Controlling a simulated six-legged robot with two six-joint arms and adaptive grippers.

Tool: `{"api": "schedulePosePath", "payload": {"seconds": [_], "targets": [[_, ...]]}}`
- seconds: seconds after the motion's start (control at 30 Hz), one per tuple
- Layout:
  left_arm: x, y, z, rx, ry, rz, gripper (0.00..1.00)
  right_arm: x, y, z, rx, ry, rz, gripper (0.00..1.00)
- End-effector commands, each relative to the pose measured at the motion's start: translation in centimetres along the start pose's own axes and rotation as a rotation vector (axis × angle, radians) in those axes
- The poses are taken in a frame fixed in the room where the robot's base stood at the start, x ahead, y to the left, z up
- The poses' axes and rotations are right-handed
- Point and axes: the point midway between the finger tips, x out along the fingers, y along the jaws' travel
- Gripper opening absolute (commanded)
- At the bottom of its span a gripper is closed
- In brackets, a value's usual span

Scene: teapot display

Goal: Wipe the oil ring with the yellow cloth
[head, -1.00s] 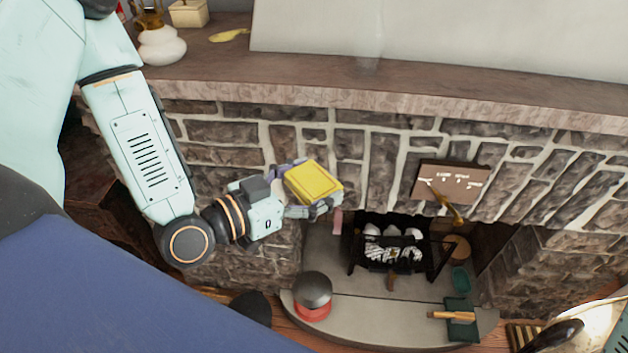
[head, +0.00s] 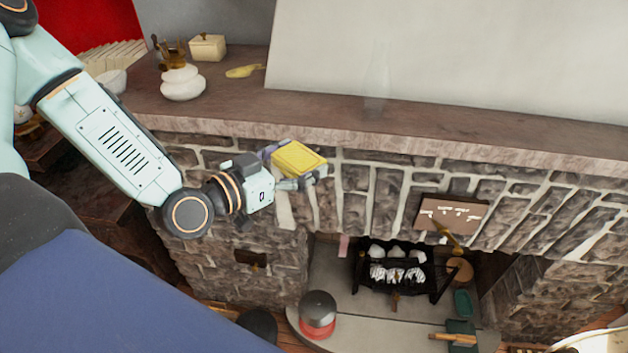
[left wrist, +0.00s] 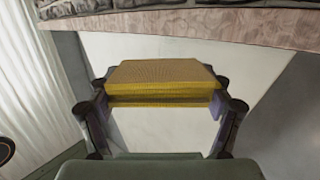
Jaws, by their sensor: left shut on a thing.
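The yellow cloth (head: 298,158) is a folded rectangular block. My left gripper (head: 291,170) is shut on it and holds it in the air in front of the stone fireplace wall, below the mantel shelf. In the left wrist view the cloth (left wrist: 162,82) sits between the two fingers of my left gripper (left wrist: 160,104). I cannot make out an oil ring in either view. A clear glass lamp chimney (head: 377,80) stands on the shelf, to the right of and above the cloth. My right gripper does not show.
The mantel shelf (head: 450,128) runs across above the gripper. On its left part are a white pot (head: 182,84), a cream box (head: 207,47) and a yellow spoon-like item (head: 243,71). Below are a black fire grate (head: 395,268) and a grey and red round object (head: 318,312) on the hearth.

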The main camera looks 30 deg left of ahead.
Motion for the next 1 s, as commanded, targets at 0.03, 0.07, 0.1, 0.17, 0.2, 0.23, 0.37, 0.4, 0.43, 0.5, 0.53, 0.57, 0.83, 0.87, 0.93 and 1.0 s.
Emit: {"api": "schedulePosePath", "payload": {"seconds": [0.03,0.07,0.1,0.17,0.2,0.23,0.37,0.4,0.43,0.5,0.53,0.57,0.83,0.87,0.93,1.0], "targets": [[0.3,-1.7,-0.6,-0.008,0.01,-0.035,0.48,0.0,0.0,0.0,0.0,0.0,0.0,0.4],[0.5,-2.6,-0.8,-0.01,0.009,-0.053,0.48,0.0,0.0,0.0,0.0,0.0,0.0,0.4],[0.7,-3.9,-1.1,-0.015,0.01,-0.077,0.48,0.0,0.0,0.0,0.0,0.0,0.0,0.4],[1.2,-6.1,-1.6,-0.019,0.009,-0.117,0.48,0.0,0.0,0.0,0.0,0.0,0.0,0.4],[1.4,-7.4,-1.9,-0.023,0.007,-0.142,0.48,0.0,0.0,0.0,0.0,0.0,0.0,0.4],[1.6,-8.5,-2.2,-0.024,0.008,-0.162,0.48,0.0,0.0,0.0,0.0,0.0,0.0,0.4],[2.6,-13.0,-3.2,-0.034,0.003,-0.248,0.48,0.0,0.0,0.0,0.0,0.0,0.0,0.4],[2.9,-14.5,-3.6,-0.037,0.003,-0.276,0.48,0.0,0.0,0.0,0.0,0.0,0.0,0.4],[3.1,-15.6,-3.8,-0.039,0.002,-0.296,0.48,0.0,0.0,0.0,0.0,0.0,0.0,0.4],[3.6,-18.3,-4.5,-0.046,0.001,-0.348,0.48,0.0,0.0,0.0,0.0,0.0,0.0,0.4],[3.9,-19.4,-4.7,-0.046,0.001,-0.37,0.48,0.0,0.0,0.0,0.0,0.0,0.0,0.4],[4.1,-20.6,-5.0,-0.052,0.002,-0.393,0.48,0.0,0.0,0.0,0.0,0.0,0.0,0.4],[5.8,-29.4,-7.0,-0.08,-0.001,-0.563,0.48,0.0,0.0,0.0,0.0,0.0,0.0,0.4],[6.0,-30.1,-7.1,-0.083,-0.001,-0.575,0.48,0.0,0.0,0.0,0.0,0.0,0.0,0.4],[6.2,-31.5,-7.4,-0.089,-0.001,-0.602,0.48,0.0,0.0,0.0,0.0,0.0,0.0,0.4],[6.4,-32.4,-7.6,-0.092,-0.002,-0.619,0.48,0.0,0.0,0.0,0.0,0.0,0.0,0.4]]}}
